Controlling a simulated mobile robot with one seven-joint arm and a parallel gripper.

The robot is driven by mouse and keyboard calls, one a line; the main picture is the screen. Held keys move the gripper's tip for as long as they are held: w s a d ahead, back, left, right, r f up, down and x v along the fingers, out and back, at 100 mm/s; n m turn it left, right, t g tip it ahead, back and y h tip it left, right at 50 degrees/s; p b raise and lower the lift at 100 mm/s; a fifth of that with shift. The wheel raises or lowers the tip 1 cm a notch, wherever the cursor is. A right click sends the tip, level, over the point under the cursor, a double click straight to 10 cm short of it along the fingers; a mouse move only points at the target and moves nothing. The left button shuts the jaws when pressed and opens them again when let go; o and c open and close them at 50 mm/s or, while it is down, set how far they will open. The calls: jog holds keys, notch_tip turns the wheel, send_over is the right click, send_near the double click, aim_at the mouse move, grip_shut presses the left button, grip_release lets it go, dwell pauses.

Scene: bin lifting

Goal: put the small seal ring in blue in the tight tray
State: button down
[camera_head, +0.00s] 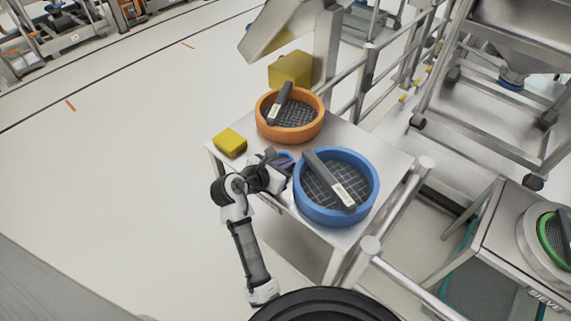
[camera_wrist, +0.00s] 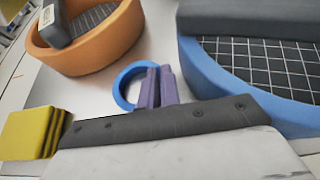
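The small blue seal ring (camera_wrist: 122,88) shows in the wrist view at the purple fingertips of my gripper (camera_wrist: 160,86). The fingers are close together on the ring's right side and hide that part of its rim. In the head view the ring (camera_head: 285,155) is a small blue arc beside my gripper (camera_head: 277,160), between the two round trays. Whether it touches the table is not clear. A large blue round tray (camera_head: 333,214) with a dark mesh floor is right of my gripper. An orange round tray (camera_head: 290,133) is behind. Nothing visible marks either as the tight tray.
The trays stand on a pale metal table (camera_head: 385,161). A grey bar lies across each tray. Yellow pads (camera_head: 230,142) lie at the table's left edge, left of my gripper. A yellow block (camera_head: 290,68) is behind the orange tray. Metal railings (camera_head: 395,205) run along the right side.

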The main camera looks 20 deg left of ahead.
jog(key=c, duration=1.6)
grip_release()
jog(key=b+v, duration=0.1)
jog(key=v, duration=1.1)
jog(key=shift+r, duration=0.1)
